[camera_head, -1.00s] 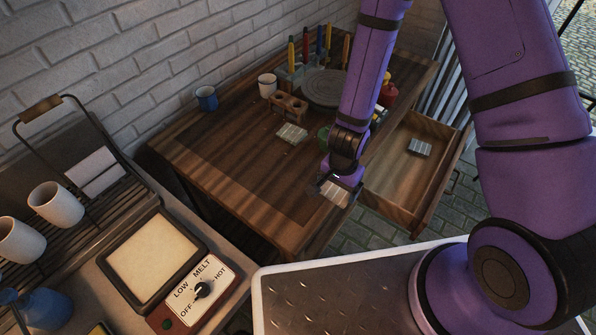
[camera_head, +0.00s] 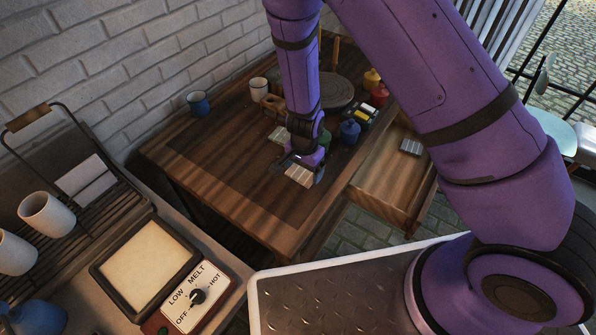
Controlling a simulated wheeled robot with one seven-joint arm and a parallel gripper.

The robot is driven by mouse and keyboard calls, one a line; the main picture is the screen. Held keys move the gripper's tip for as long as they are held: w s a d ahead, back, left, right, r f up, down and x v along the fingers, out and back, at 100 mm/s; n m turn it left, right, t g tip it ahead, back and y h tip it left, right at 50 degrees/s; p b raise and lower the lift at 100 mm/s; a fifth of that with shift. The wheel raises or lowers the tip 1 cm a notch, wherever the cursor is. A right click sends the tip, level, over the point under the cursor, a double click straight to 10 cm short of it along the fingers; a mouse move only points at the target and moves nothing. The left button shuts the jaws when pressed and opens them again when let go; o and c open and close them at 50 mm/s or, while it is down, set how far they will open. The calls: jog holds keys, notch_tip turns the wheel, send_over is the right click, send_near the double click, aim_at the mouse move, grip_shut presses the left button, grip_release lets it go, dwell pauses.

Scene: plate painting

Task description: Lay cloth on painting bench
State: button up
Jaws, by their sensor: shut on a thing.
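My gripper (camera_head: 303,166) points down low over the wooden painting bench (camera_head: 215,165). It is shut on a pale folded cloth (camera_head: 298,177), whose near part shows below the fingers. I cannot tell whether this cloth touches the bench top. A second pale folded cloth (camera_head: 277,134) lies on the bench just behind my gripper, partly hidden by my arm. A grey folded cloth (camera_head: 411,147) lies in the open drawer (camera_head: 385,185) at the right of the bench.
A blue mug (camera_head: 198,103), a white cup (camera_head: 259,88), a round grey wheel (camera_head: 333,92) and several paint bottles (camera_head: 350,131) stand toward the back and right of the bench. Its front left is clear. A dial-controlled warmer (camera_head: 147,263) is at the lower left.

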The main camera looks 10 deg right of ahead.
aim_at(298, 172)
jog(key=shift+w+a+f, duration=0.15)
jog(key=shift+w+a, duration=0.5)
jog(key=shift+w, duration=0.25)
jog(key=shift+w+f, duration=0.1)
jog(key=shift+f, duration=1.65)
jog(key=shift+f, duration=0.15)
jog(key=o, duration=0.7)
jog(key=shift+c, duration=0.2)
